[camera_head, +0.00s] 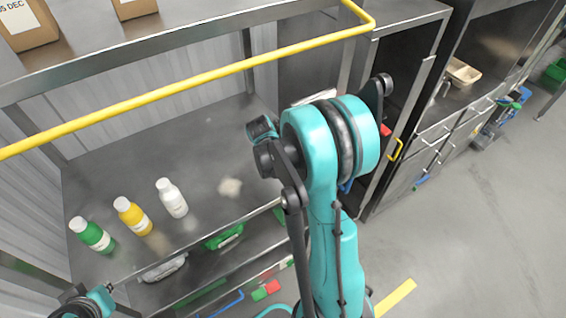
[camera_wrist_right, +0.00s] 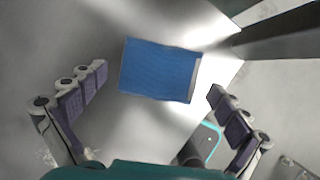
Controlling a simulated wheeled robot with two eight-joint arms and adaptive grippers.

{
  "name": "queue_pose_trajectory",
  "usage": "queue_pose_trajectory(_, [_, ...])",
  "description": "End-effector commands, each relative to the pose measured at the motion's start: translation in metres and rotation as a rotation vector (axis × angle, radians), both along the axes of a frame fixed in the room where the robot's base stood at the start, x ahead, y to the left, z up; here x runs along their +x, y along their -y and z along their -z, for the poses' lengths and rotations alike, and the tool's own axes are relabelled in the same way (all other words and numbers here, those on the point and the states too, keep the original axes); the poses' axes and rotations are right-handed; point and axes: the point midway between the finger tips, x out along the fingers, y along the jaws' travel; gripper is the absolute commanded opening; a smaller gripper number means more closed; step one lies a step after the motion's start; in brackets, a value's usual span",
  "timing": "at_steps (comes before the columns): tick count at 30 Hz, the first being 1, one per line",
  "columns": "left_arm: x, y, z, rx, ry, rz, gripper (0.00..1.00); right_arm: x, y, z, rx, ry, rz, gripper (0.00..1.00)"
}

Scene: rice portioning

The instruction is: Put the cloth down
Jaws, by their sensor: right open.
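The blue cloth (camera_wrist_right: 160,70) lies flat on a grey metal surface in the right wrist view, as a neat rectangle with a pale strip along its right edge. My right gripper (camera_wrist_right: 158,80) is open, with its fingers spread wide on either side of the cloth. Neither finger appears to touch it. In the head view my right arm hides its own gripper, and I cannot make out the cloth for certain. A teal and dark part of my left gripper (camera_head: 85,303) shows at the bottom left edge, and its jaws cannot be made out.
Green (camera_head: 92,235), yellow (camera_head: 132,215) and white (camera_head: 172,198) bottles stand on the metal shelf (camera_head: 130,170). A pale patch (camera_head: 230,187) lies to their right. A yellow rail (camera_head: 190,88) crosses above. A green item (camera_head: 223,236) lies below. Open floor is at right.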

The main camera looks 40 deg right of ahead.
Motion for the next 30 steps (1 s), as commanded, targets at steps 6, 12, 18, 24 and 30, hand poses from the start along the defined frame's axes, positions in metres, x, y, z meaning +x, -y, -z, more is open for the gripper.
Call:
queue_pose_trajectory(6, [0.0,0.0,-0.013,0.0,0.0,0.0,0.0,-0.006,-0.018,-0.047,0.0,0.0,-0.002,1.0])
queue_pose_trajectory(12, [0.0,0.0,-0.021,0.0,0.0,0.0,0.0,-0.01,-0.033,-0.083,0.0,-0.001,-0.002,1.0])
queue_pose_trajectory(18, [0.0,0.0,-0.024,0.0,0.0,0.0,0.0,-0.012,-0.04,-0.1,0.0,0.0,0.0,1.0])
queue_pose_trajectory(24, [0.0,0.0,-0.023,0.0,0.0,0.0,0.0,-0.012,-0.041,-0.101,0.0,0.0,0.001,1.0])
queue_pose_trajectory(30, [0.0,0.0,-0.023,0.0,0.0,0.0,0.0,-0.012,-0.04,-0.101,0.0,0.0,0.0,1.0])
